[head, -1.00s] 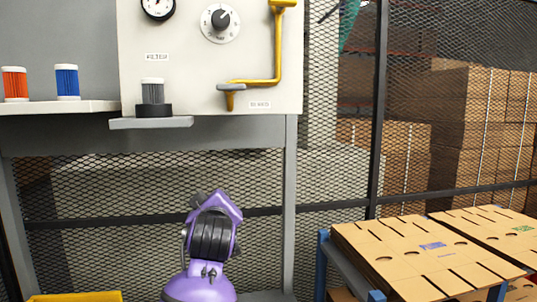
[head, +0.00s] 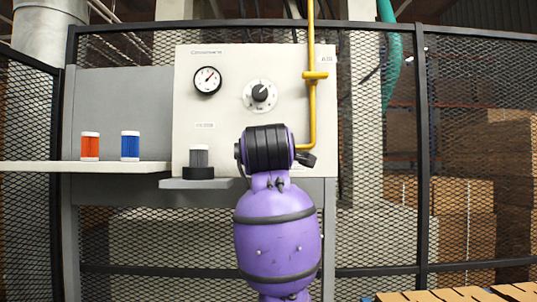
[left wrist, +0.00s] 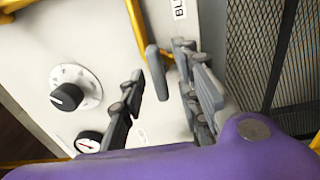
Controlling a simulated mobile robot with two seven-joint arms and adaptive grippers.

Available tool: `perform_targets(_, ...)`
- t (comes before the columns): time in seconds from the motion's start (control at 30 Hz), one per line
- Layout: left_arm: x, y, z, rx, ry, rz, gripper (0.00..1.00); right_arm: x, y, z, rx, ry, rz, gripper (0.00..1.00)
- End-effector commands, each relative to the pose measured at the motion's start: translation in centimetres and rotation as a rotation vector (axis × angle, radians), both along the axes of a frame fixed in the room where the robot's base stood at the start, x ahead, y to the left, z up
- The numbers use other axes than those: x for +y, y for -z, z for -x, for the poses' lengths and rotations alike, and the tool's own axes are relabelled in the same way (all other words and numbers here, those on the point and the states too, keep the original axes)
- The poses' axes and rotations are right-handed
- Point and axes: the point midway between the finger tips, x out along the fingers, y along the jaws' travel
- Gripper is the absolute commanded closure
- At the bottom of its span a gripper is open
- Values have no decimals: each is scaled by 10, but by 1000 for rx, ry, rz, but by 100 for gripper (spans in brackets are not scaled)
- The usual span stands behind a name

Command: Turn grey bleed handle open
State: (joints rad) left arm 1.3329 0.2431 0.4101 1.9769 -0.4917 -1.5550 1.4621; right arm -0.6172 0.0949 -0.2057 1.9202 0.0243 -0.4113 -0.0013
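The grey bleed handle (left wrist: 157,75) shows in the left wrist view as a short bar near the yellow pipe (left wrist: 182,45). My left gripper (left wrist: 158,62) is open, with one dark finger on each side of the handle in the picture. I cannot tell whether either finger touches it. In the head view my purple arm (head: 278,235) rises in front of the panel (head: 225,105) and hides the handle and most of the gripper. The yellow pipe (head: 312,100) runs down the panel's right side to behind the arm. My right gripper is not in view.
The panel carries a gauge (head: 207,80) and a black knob (head: 260,93). A grey filter (head: 199,158) stands on a small ledge (head: 205,184). Red (head: 90,147) and blue (head: 130,146) filters stand on the left shelf (head: 60,168). Mesh fencing (head: 378,215) is behind.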

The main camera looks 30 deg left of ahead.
Motion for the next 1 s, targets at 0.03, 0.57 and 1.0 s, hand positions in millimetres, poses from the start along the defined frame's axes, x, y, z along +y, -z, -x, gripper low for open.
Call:
perform_targets(0.03, 4, -1, -5, 1, -1, -2, 70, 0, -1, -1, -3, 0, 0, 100)
perform_targets(0.57, 11, -1, -18, 0, 1, -1, 80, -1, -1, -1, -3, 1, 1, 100)
perform_targets(1.0, 11, 0, -18, 4, 1, -9, 100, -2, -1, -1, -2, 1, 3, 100)
